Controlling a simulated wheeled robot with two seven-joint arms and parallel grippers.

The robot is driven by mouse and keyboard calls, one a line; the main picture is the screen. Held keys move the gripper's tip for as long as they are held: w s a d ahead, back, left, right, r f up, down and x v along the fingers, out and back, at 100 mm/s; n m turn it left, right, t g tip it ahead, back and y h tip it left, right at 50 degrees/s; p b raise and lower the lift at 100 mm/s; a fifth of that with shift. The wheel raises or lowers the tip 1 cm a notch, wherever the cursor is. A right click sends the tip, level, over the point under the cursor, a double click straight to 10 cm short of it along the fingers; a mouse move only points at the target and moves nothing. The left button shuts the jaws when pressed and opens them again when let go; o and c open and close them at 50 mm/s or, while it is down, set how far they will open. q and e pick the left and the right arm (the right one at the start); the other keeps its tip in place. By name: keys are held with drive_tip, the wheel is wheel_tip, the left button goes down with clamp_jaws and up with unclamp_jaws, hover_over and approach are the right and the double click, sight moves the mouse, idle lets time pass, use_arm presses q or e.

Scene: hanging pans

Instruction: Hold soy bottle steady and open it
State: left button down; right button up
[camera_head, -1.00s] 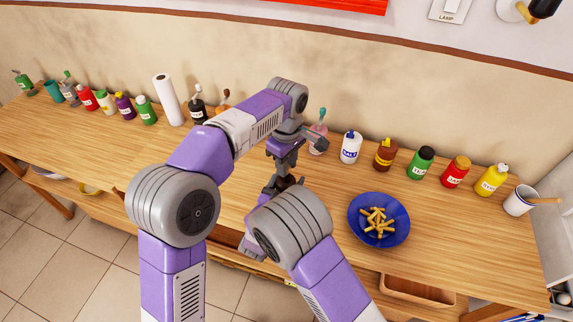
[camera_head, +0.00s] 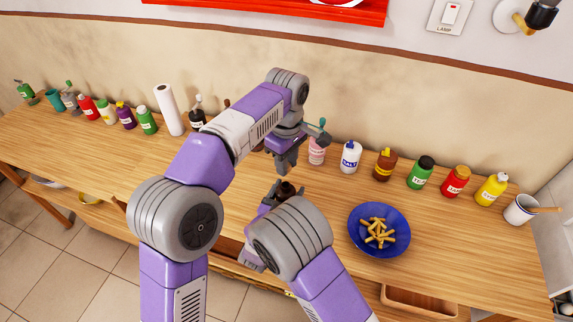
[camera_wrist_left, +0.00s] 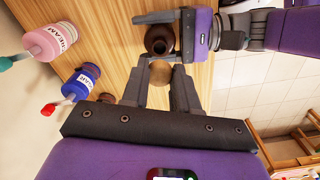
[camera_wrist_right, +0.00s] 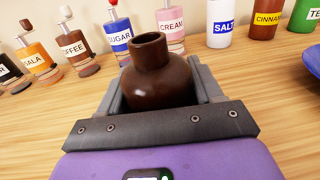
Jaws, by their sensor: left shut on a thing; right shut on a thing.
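The soy bottle is round and dark brown with a short neck. In the right wrist view the bottle (camera_wrist_right: 158,78) stands upright between my right gripper's fingers (camera_wrist_right: 160,95), its mouth bare and open. In the head view the bottle (camera_head: 286,189) is small and partly hidden by my right gripper (camera_head: 278,196), which is shut on it. My left gripper (camera_head: 285,168) is above the bottle, apart from it. In the left wrist view that gripper (camera_wrist_left: 160,88) is shut on a round tan cap (camera_wrist_left: 161,73), with the open bottle (camera_wrist_left: 160,40) beyond.
Along the wall stand the cream bottle (camera_head: 317,151), salt bottle (camera_head: 351,157), cinnamon bottle (camera_head: 384,165) and other bottles. A blue plate of fries (camera_head: 357,237) lies right of my grippers. The wooden counter (camera_head: 335,195) is clear between them.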

drive_tip(key=o, duration=1.6)
drive_tip(key=shift+s, duration=0.1)
